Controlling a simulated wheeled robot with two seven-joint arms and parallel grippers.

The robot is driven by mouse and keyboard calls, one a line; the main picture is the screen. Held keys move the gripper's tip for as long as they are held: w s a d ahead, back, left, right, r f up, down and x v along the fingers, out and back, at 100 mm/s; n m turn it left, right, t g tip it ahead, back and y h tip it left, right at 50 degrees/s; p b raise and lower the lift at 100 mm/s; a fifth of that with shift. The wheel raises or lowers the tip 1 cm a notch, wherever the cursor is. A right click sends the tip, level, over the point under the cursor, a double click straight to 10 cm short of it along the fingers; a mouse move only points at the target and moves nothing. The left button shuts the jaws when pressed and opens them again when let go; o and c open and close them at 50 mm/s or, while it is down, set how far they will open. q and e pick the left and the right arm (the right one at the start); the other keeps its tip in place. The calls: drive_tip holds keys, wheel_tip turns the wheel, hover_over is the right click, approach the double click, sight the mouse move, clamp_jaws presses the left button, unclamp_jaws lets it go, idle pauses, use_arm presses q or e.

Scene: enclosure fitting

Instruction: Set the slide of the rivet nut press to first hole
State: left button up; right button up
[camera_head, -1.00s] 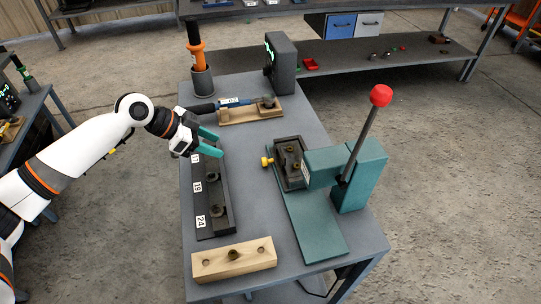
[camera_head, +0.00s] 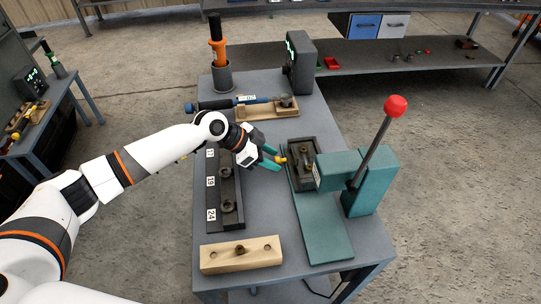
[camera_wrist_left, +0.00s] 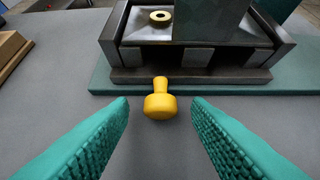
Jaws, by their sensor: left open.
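The rivet nut press (camera_head: 372,185) is teal, with a dark lever and a red ball (camera_head: 396,106) on top. Its dark grey slide (camera_head: 303,158) lies on the left of the press, under the head. A yellow knob (camera_head: 281,160) sticks out of the slide's left side; it also shows in the wrist view (camera_wrist_left: 160,104). My left gripper (camera_head: 272,158) is open and empty, pointing at the knob. In the wrist view the knob lies midway between the teal fingertips, with gaps on both sides. The press head hides part of the slide. My right gripper is not in view.
A dark rack (camera_head: 229,215) with labels 24, 19 and 11 lies left of the press. A wooden block (camera_head: 219,258) is at the front. A blue tool (camera_head: 225,104) lies behind on a wooden holder (camera_head: 267,113). An orange-handled tool (camera_head: 217,52) and a dark box (camera_head: 299,62) stand at the back.

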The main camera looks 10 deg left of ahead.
use_arm(q)
drive_tip(key=shift+d, duration=0.1)
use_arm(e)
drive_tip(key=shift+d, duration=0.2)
